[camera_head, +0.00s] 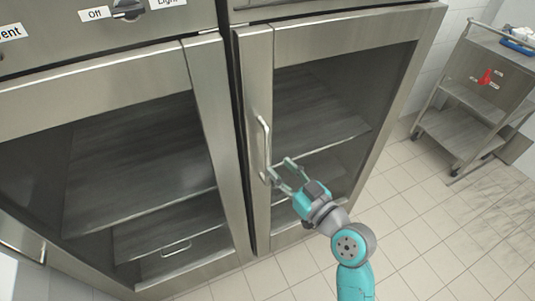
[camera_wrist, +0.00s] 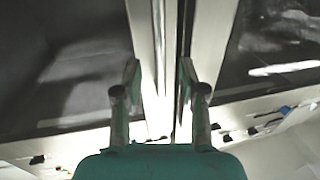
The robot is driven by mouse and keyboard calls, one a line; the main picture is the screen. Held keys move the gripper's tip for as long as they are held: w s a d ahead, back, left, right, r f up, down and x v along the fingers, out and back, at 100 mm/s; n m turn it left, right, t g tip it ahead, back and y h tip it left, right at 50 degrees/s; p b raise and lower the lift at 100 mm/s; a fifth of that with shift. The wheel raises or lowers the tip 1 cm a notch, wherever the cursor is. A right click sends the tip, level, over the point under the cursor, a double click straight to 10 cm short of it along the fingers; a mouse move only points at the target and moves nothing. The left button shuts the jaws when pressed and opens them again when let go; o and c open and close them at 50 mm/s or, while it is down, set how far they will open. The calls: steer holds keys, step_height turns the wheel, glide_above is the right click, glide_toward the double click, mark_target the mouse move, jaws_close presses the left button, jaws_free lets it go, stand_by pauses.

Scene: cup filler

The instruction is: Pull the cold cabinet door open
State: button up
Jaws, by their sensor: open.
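The cabinet door (camera_head: 258,95) at the centre right is a steel frame around a dark glass pane. A vertical bar handle (camera_head: 263,145) stands on its left frame. I cannot tell whether this door is fully closed. My gripper (camera_head: 279,167) is open at the lower part of the handle, with its fingertips close to it. In the wrist view my two fingers (camera_wrist: 159,80) are spread on either side of bright vertical metal strips at the door's edge. I cannot tell whether either finger touches the handle. No grasp shows.
A second steel cabinet (camera_head: 208,110) with a glass front stands directly left, past a narrow dark gap. A knob (camera_head: 128,9) sits above it. A metal cart (camera_head: 480,90) with a red item stands at the right. Tiled floor (camera_head: 415,235) is clear in front.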

mark_target(269, 157)
steer(key=x, duration=0.6)
steer(key=shift+w+a, duration=0.2)
jaws_close()
